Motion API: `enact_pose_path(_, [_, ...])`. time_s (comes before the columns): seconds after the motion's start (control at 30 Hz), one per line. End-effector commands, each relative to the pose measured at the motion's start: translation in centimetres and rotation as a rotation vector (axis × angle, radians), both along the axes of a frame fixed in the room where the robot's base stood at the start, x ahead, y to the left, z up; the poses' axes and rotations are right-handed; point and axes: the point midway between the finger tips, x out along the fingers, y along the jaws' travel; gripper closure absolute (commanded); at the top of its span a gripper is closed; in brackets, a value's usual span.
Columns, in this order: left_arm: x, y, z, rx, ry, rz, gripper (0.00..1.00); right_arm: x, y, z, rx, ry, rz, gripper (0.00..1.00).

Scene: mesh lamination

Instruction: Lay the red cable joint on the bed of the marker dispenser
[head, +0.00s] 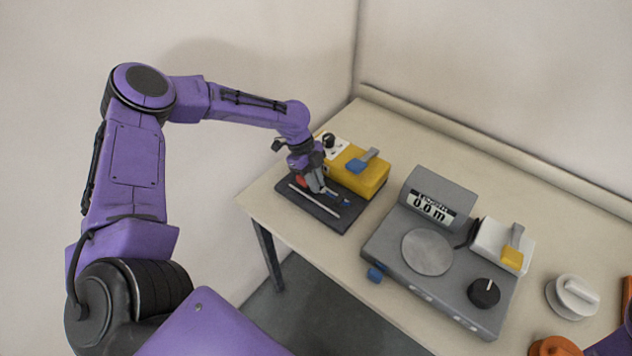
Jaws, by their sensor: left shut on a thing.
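A yellow machine (369,180) with a blue lever and a dark flat bed (328,216) stands at the table's left end; I take it for the marker dispenser, though no label on it is readable. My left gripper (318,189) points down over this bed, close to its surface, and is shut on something. A small red piece (301,181), probably the red cable joint, shows beside the fingers, mostly hidden by them. I cannot tell whether it touches the bed. My right gripper is not in view.
A light rod (313,200) lies along the bed. To the right stands a grey device (428,251) with a "0.0 m" display, and a white unit (499,244) with a yellow-tipped lever. A white round handled piece (573,297) and an orange one (555,347) lie right. A blue knob (375,274) is near the front edge.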

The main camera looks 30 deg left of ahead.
Motion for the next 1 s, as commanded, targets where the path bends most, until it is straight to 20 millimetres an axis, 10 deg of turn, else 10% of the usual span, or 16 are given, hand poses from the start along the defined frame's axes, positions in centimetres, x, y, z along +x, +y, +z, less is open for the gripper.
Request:
enact_pose_path(0.4, [0.0, 0.0, -1.6, 0.000, -0.003, 0.001, 1.00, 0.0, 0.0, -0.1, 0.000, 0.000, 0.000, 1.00])
enact_pose_path(0.47, [0.0, 0.0, -1.5, 0.000, -0.003, 0.001, 0.77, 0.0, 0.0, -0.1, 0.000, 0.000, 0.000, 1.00])
enact_pose_path(0.73, [0.0, 0.0, -1.4, 0.000, -0.003, 0.001, 0.77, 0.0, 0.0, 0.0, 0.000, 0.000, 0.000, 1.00])
enact_pose_path(1.0, [0.3, 1.6, 2.5, -0.001, -0.010, 0.003, 0.77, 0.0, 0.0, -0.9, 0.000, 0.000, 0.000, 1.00])
